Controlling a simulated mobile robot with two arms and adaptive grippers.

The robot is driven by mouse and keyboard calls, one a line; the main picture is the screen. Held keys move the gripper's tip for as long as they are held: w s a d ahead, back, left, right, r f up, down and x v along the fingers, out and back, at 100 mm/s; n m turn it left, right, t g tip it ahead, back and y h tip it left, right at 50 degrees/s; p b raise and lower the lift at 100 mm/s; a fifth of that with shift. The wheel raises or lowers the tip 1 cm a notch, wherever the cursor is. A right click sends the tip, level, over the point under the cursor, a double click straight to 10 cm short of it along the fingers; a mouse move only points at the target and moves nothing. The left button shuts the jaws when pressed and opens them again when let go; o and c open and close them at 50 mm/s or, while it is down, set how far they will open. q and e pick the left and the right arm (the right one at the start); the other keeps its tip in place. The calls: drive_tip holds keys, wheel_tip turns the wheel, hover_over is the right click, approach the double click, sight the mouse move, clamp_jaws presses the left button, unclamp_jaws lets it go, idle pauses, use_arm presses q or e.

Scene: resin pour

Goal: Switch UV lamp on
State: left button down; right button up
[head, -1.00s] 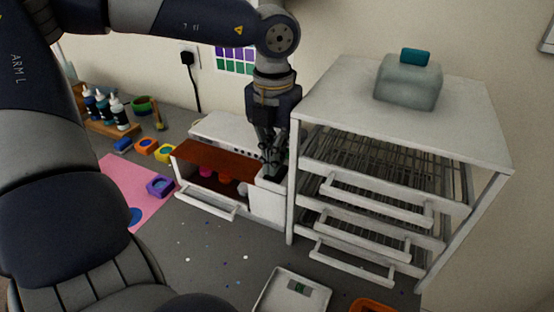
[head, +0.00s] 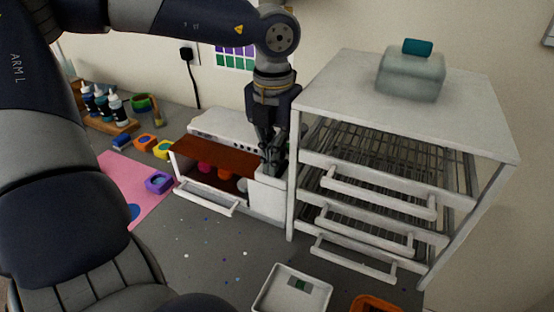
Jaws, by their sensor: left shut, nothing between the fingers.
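The UV lamp (head: 268,199) is a white box with a brown-red top panel, standing on the grey bench left of the drawer rack. Its front flap is down, and small pink and orange pieces show inside. My left gripper (head: 272,168) points down at the lamp's right end, close to its top. Its fingers are shut with nothing between them. Whether the fingertips touch the lamp, and any switch there, I cannot tell because the gripper covers that spot. My right gripper is not in view.
A white rack (head: 408,115) with wire shelves and handled drawers stands close on the right, with a translucent container (head: 411,78) on top. A pink mat (head: 118,178), small coloured moulds and bottles (head: 103,104) lie left. A white tray (head: 292,292) is in front.

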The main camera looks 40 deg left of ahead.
use_arm(q)
drive_tip(key=shift+f, duration=0.15)
drive_tip(key=shift+r+p, duration=0.35)
drive_tip(key=shift+r, duration=0.3)
drive_tip(key=shift+r+p, duration=1.55)
drive_tip(key=shift+r, duration=1.35)
drive_tip(key=shift+f, duration=0.1)
